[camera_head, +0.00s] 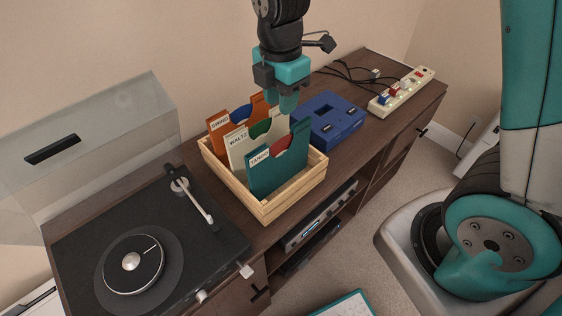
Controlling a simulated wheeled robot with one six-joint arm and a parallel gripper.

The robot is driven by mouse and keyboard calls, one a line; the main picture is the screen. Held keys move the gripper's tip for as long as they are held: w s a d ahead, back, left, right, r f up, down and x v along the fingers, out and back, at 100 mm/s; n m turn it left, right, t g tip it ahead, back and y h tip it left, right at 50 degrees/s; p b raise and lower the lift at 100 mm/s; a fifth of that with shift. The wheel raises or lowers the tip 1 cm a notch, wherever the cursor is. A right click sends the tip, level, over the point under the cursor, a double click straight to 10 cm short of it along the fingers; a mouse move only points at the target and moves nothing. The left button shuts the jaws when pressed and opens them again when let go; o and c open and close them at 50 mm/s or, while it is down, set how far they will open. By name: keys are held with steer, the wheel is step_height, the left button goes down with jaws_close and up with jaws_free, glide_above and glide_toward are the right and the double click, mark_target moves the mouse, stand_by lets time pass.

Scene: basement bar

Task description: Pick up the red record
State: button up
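The red record (280,146) shows as a small red arc at the top notch of a teal sleeve (277,172) labelled TANGO. Most of the record is hidden inside the sleeve. The sleeve stands in front in a wooden crate (290,203). My gripper (287,108) points down above the crate, near the cream sleeve and the back of the teal one. Its fingers are seen edge-on, so the gap between them cannot be told. I cannot tell whether they touch anything.
Behind it in the crate stand a cream WALTZ sleeve (238,150) with a green record and an orange sleeve (219,122) with a blue record. A turntable (205,255) is left, a blue box (331,117) right, and a power strip (402,92) with cables beyond.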

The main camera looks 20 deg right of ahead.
glide_above(280, 157)
steer(key=f, duration=0.4)
steer(key=f+p, duration=0.1)
steer(key=f, duration=0.3)
steer(key=shift+w+d+f, duration=0.15)
steer(key=shift+d, duration=0.05)
steer(key=shift+a+f+p, duration=0.1)
steer(key=shift+f+p, duration=0.6)
steer(key=shift+f, duration=1.9)
jaws_close()
